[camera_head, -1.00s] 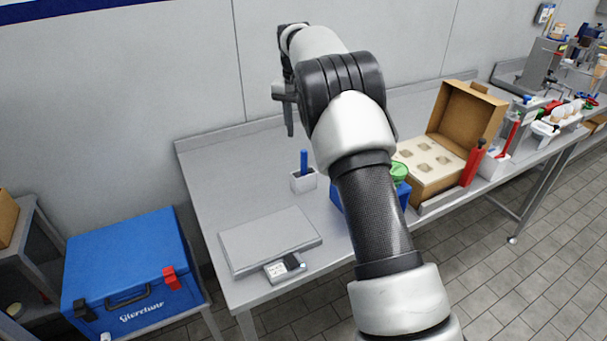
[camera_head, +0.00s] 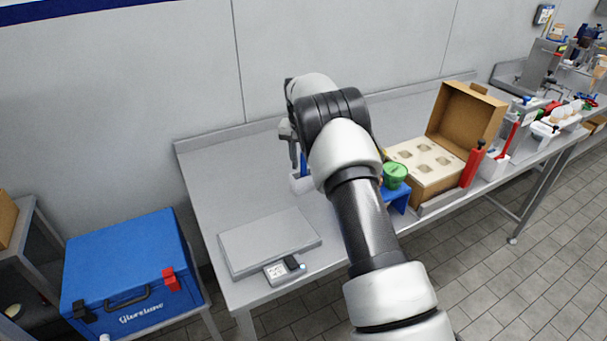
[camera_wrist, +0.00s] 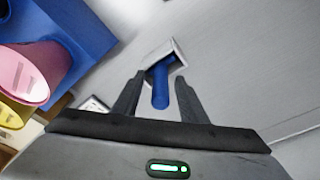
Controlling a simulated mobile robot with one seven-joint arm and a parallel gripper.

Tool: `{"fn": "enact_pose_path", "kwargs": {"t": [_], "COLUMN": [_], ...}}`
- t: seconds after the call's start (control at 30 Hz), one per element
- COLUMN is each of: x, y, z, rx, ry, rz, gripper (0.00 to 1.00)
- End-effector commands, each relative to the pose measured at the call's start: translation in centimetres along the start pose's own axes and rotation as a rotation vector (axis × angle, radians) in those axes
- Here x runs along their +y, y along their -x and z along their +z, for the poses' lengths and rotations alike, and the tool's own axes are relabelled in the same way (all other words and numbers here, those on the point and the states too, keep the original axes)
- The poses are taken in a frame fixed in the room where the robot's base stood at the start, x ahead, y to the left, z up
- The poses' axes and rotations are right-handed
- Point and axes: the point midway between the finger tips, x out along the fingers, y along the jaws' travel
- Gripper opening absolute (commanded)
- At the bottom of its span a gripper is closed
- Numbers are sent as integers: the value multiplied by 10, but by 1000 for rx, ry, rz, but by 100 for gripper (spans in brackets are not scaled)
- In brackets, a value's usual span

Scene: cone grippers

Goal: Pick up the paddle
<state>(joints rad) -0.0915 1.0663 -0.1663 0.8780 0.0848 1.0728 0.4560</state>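In the wrist view the blue handle (camera_wrist: 160,86) lies between the two dark fingers of my gripper (camera_wrist: 160,78), with a gap on each side. The holder (camera_wrist: 176,50) opens just beyond the fingertips. My gripper is open and empty. In the head view it (camera_head: 298,152) is above the holder, partly covered by my arm.
A blue stand (camera_head: 398,200) with a green cup (camera_head: 395,175) is right of the holder. An open cardboard box (camera_head: 468,115) and a red bottle (camera_head: 472,165) stand farther right. A flat scale (camera_head: 268,240) lies at the front left. The table's back left is clear.

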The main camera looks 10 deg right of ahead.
Motion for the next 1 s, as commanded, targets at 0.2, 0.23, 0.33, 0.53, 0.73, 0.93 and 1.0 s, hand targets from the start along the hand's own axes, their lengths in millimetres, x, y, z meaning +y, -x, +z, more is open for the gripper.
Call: {"fn": "enact_pose_path", "kwargs": {"t": [0.2,0.23,0.33,0.53,0.73,0.93,1.0], "x": [0,0,0,0,-1,-1,-1], "y": [0,0,0,0,4,36,51], "z": [0,0,0,0,-1,-7,-9], "rx": [1,1,1,2,2,6,6], "ry": [0,0,0,0,0,0,0], "rz": [-1,-1,-1,-1,-2,-4,-4], "gripper": [36,30,14,0,0,0,0]}}
